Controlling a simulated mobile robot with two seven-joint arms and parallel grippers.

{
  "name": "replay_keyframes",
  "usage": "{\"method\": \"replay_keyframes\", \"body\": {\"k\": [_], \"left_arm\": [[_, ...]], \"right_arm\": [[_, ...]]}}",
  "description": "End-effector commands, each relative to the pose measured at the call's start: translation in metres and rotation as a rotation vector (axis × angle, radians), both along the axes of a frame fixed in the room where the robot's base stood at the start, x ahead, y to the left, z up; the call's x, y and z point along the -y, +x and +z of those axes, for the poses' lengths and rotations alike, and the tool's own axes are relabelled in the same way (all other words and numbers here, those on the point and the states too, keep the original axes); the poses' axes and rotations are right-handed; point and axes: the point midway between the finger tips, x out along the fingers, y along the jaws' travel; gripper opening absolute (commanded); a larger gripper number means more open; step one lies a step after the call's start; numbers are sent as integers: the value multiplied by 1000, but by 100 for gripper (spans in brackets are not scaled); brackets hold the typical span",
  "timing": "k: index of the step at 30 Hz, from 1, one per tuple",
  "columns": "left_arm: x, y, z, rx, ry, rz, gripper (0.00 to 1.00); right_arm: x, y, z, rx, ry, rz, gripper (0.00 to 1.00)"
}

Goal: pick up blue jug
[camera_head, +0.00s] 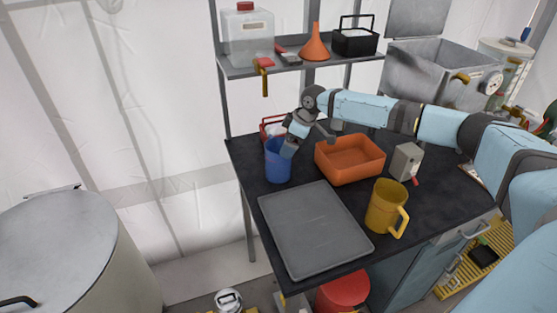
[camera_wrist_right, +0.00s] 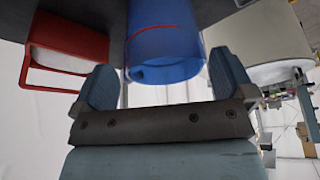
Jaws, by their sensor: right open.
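The blue jug (camera_head: 277,165) stands upright on the left back part of the dark worktop. My right gripper (camera_head: 290,146) reaches in from the right and is at the jug's upper right side, partly covering it. In the right wrist view, the blue jug (camera_wrist_right: 163,48) lies between and beyond the two spread fingers of my right gripper (camera_wrist_right: 165,80). The gripper is open and I see no clear grip on the jug. The jug's handle is not visible. My left gripper is not in view.
Close behind the jug is a red-framed box (camera_wrist_right: 72,48). An orange tray (camera_head: 350,172), a grey box (camera_head: 405,160), a yellow jug (camera_head: 385,207) and a flat grey tray (camera_head: 312,230) share the worktop. A shelf (camera_head: 240,70) with a canister and funnel hangs above.

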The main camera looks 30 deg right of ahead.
Motion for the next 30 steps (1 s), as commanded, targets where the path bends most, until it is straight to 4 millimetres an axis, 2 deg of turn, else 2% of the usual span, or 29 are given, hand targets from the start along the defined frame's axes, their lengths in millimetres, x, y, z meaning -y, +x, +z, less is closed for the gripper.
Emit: {"method": "replay_keyframes", "body": {"k": [4,6,9,18,27,30], "left_arm": [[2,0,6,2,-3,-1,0],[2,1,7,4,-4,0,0],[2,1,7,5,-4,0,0],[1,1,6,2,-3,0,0],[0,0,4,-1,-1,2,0],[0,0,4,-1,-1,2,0]], "right_arm": [[-19,20,0,0,1,0,100],[-20,21,-14,-3,0,0,100],[-23,24,-23,0,1,0,100],[-24,25,-28,1,1,0,100],[-24,26,-26,2,2,0,31],[-24,26,-26,2,2,0,29]]}}
